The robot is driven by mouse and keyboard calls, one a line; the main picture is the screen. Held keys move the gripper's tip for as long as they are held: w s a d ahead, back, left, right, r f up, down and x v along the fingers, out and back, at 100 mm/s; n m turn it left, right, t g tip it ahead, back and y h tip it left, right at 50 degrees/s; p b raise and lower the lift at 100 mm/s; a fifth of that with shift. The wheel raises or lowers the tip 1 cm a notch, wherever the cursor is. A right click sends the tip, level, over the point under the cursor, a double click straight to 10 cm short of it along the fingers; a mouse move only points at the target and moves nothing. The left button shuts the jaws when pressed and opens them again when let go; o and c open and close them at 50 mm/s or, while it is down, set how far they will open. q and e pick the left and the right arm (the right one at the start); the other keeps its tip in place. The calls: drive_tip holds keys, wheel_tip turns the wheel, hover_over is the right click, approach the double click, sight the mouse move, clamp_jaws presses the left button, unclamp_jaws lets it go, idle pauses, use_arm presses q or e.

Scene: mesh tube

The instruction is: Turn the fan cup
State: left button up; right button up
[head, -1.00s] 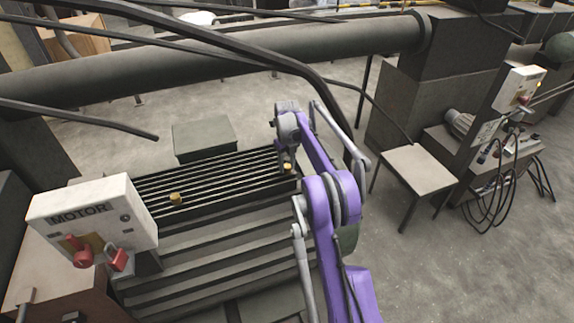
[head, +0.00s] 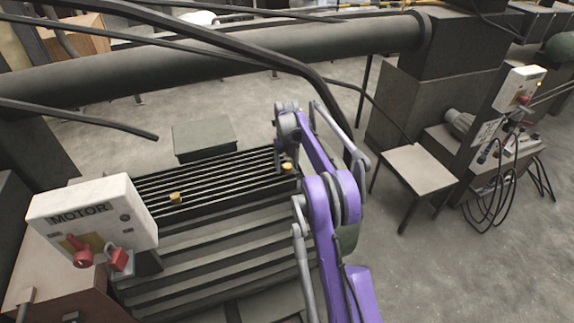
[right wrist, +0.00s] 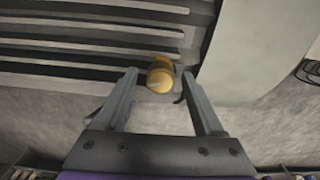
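Two small brass-yellow cups stand on the slatted dark machine (head: 215,182): a left cup (head: 175,197) and a right cup (head: 287,167) near its far right corner. Which one is the fan cup is not marked. My right arm reaches over the right cup, and its gripper is mostly hidden in the head view. In the right wrist view, the right gripper (right wrist: 159,80) is open, with one finger on each side of a yellow cup (right wrist: 160,75). A gap shows on both sides, so the fingers look apart from it. My left gripper is not in view.
A white MOTOR box (head: 92,215) with red switches stands at the left. A thick pipe (head: 220,55) and dark cables cross above the machine.

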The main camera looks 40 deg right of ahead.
sight(287, 165)
wheel_tip(287, 165, up, 11)
drive_tip(key=shift+p, duration=0.4)
drive_tip(key=shift+f, duration=0.1)
idle(0.4)
